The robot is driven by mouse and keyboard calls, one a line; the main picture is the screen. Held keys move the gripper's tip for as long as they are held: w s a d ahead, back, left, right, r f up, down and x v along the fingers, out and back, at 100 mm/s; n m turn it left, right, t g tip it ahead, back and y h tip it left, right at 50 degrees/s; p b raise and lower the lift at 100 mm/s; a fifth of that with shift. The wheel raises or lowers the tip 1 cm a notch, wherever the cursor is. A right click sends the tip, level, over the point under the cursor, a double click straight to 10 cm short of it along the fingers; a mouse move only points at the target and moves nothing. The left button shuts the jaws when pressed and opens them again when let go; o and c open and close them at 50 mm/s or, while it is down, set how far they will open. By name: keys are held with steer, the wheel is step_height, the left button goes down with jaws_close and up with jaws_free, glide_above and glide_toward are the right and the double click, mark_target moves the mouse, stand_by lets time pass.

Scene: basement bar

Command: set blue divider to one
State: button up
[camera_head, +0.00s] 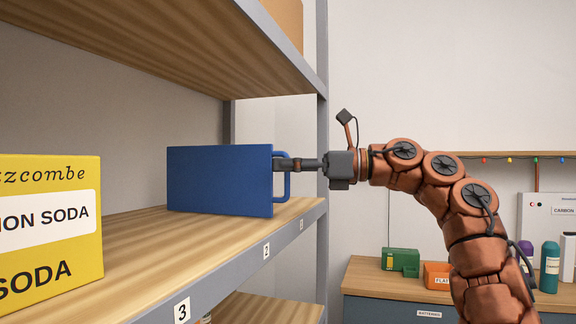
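The blue divider (220,180) stands upright on the wooden shelf (150,255), its broad face toward me. A blue loop handle (287,185) sticks out from its front edge on the right. The divider's front bottom corner is near the label 2 (266,251), on the side toward the label 1 (301,225). My gripper (284,163) reaches in from the right, with its dark fingers level at the upper part of the handle. I see the fingers from the side as one bar, so whether they are closed around the handle is unclear.
A grey shelf post (322,130) rises just behind my gripper. An upper shelf board (170,45) hangs above. The shelf between box and divider is clear.

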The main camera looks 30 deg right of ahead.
jaws_close()
stand_by(0.3)
steer(key=shift+w+d+r+p, duration=0.1)
steer(key=shift+r+p, duration=0.05)
steer(key=shift+p, duration=0.15)
steer(key=w+d+p, duration=0.6)
steer(key=p, duration=0.1)
steer(key=shift+d, duration=0.1)
